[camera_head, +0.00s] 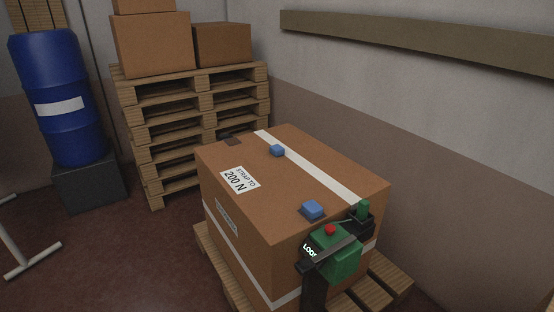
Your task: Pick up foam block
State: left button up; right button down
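Two small blue blocks lie on top of a large brown carton (290,183). Either may be the foam block. The farther blue block (277,151) sits against the left edge of a white strap, near the middle of the top. The nearer blue block (313,210) lies near the carton's front edge, just behind a green tool. They are apart from each other, with nothing covering their tops. Neither of my grippers is in view.
The green tool (337,257), with a red button and lit display, stands at the carton's front right corner. The white strap (308,166) crosses the top. Stacked pallets (165,135) and a blue barrel (65,125) stand behind. Floor at left is mostly clear.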

aim_at(276, 150)
jog(key=k+l+z, duration=0.1)
jog(key=k+z, duration=0.15)
jog(key=k, duration=0.4)
jog(key=z, duration=2.4)
jog(key=k+j, duration=0.2)
jog(key=j, duration=0.25)
jog(key=k+j, duration=0.2)
jog(key=j, duration=0.25)
jog(key=k+j, duration=0.2)
jog(key=j, duration=0.25)
jog(key=k+j, duration=0.2)
jog(key=j, duration=0.2)
jog(key=k+j, duration=0.2)
jog(key=j, duration=0.25)
jog(key=k+j+z, duration=0.1)
jog(key=j, duration=0.35)
jog(key=k+j, duration=0.3)
jog(key=j, duration=0.15)
jog(key=k+j, duration=0.25)
jog(key=j, duration=0.15)
